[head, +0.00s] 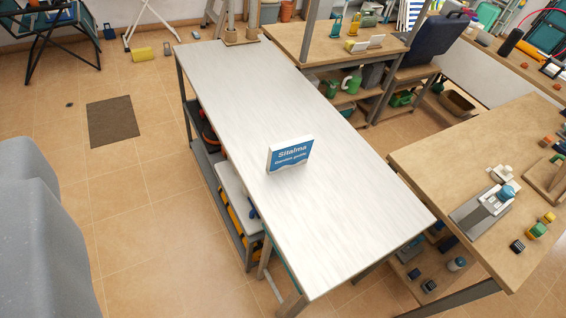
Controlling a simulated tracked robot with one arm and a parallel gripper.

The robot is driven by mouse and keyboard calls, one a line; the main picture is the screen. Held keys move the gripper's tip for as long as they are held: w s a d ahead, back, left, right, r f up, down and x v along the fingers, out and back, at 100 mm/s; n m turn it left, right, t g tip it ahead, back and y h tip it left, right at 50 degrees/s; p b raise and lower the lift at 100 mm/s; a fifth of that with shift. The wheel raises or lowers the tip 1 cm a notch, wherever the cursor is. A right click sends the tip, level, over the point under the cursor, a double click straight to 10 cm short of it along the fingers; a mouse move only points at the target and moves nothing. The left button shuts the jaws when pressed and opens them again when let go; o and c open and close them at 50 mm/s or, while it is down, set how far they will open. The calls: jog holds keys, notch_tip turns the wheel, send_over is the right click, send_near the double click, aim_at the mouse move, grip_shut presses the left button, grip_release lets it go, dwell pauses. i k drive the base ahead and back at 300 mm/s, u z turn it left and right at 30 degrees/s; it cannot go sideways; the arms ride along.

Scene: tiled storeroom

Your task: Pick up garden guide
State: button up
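The garden guide (289,155) is a small blue and white booklet or box with "Sitalma" and smaller lettering on its front. It stands upright near the middle of the long white table (230,85), with clear tabletop all around it. Its printed face is turned towards my camera. My gripper does not show in the head view. A large grey shape fills the lower left edge, and I cannot tell what it is.
A wooden workbench (440,155) with small items stands to the right. Another wooden table (290,40) stands behind. Shelves under the white table hold boxes. A brown mat (112,121) lies on the open tiled floor at the left, with a yellow roll (143,54) beyond.

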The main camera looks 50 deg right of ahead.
aim_at(285, 154)
jog(key=z, duration=0.15)
jog(key=i, duration=0.95)
jog(key=u, duration=0.1)
